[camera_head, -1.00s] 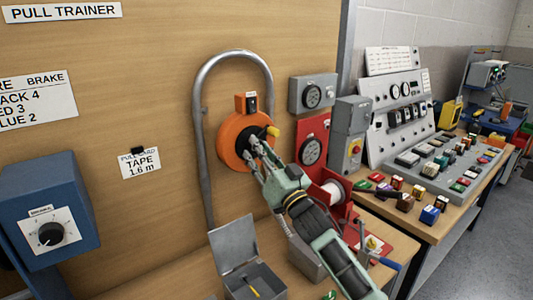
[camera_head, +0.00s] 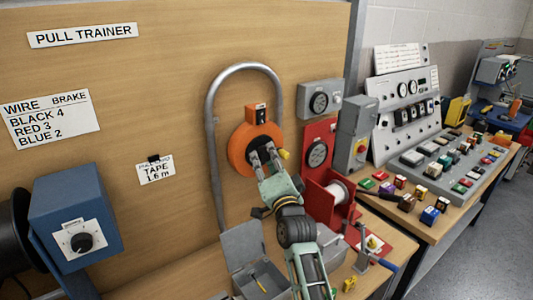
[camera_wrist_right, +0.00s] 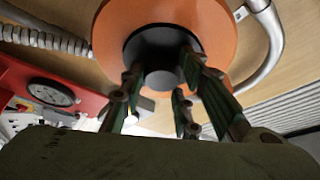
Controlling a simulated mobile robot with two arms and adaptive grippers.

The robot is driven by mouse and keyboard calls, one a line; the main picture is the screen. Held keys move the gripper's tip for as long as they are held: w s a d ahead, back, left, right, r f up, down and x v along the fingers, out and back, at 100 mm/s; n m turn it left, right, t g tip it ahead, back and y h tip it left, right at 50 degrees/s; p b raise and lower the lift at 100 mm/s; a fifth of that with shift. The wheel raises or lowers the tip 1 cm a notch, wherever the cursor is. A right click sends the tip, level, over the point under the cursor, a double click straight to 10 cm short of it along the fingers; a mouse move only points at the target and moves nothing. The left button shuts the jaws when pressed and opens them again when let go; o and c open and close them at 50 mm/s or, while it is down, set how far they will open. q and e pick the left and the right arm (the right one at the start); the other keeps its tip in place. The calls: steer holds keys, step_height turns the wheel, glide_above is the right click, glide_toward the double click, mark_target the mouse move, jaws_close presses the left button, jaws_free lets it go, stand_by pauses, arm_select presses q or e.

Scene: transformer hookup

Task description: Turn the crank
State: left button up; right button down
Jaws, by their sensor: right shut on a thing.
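An orange round reel (camera_head: 241,155) with a black hub is mounted on the wooden board, below an orange block. It also shows in the right wrist view (camera_wrist_right: 110,30), with its black hub (camera_wrist_right: 150,45) in the middle. A yellow knob (camera_head: 284,154) sticks out at the reel's right side. My right gripper (camera_head: 264,158) reaches up to the reel; its fingers (camera_wrist_right: 165,95) are shut around the black hub. The fingers partly hide the hub in both views. A red base with a blue-handled crank (camera_head: 386,263) stands on the bench, lower right. My left gripper is out of view.
A bent grey pipe (camera_head: 213,150) arches around the reel. A white spool in a red holder (camera_head: 318,197) sits close right of my arm. An open grey box (camera_head: 241,243) lies below. A blue brake box (camera_head: 80,205) is at left.

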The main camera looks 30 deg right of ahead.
steer(key=shift+f+m+g+p, duration=0.15)
steer(key=shift+m+g+p, duration=0.2)
steer(key=shift+m, duration=0.25)
steer(key=shift+f, duration=0.2)
steer(key=c, duration=1.6)
jaws_free()
steer(key=shift+c, duration=0.2)
steer(key=shift+o, duration=0.9)
steer(key=shift+d+r, duration=0.1)
steer(key=shift+d, duration=0.1)
steer(key=shift+s+a, duration=0.1)
steer(key=v, duration=1.2)
